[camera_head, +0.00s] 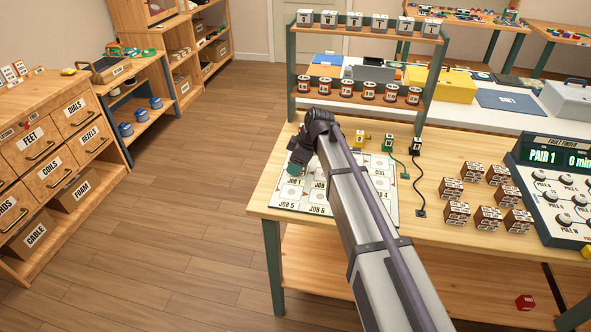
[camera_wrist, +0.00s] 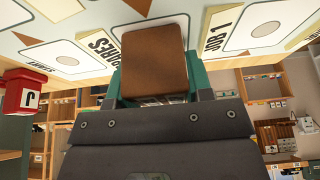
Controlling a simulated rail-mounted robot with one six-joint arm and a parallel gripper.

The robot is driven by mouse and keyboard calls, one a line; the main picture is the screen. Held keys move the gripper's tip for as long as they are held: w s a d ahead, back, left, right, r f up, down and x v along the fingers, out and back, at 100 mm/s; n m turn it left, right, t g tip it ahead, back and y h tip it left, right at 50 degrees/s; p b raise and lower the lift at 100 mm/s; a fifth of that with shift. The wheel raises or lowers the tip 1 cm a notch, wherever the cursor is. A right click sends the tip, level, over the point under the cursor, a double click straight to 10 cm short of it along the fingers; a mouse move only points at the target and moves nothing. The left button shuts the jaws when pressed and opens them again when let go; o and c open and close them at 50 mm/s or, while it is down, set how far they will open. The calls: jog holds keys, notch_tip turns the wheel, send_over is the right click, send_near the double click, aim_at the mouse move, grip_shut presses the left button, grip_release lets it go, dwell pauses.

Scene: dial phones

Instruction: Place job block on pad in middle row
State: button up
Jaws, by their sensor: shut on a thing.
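My gripper (camera_wrist: 153,88) is shut on a brown block (camera_wrist: 152,55), which sits between its teal fingers in the wrist view. In the head view the wrist (camera_head: 303,148) is over the back left part of a pale board (camera_head: 389,214) on the bench. The board carries printed pads, with JOB 5 (camera_head: 288,206) and JOB 6 (camera_head: 318,209) readable at the front. My arm hides much of the board. I cannot tell whether the block touches it.
Several brown blocks with white labels (camera_head: 452,188) stand on the bench right of the board, beside a fault finder console (camera_head: 560,190). A rack (camera_head: 436,75) with spools and pale blocks stands behind. Small cabled blocks (camera_head: 388,140) sit behind the board. Floor to the left is clear.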

jog(key=shift+f, duration=0.1)
jog(key=o, duration=0.9)
jog(key=shift+o, duration=0.2)
jog(key=shift+r+p, duration=0.35)
jog(key=shift+r, duration=0.15)
jog(key=p+v, duration=1)
jog(key=v, duration=0.1)
jog(key=shift+d, duration=0.25)
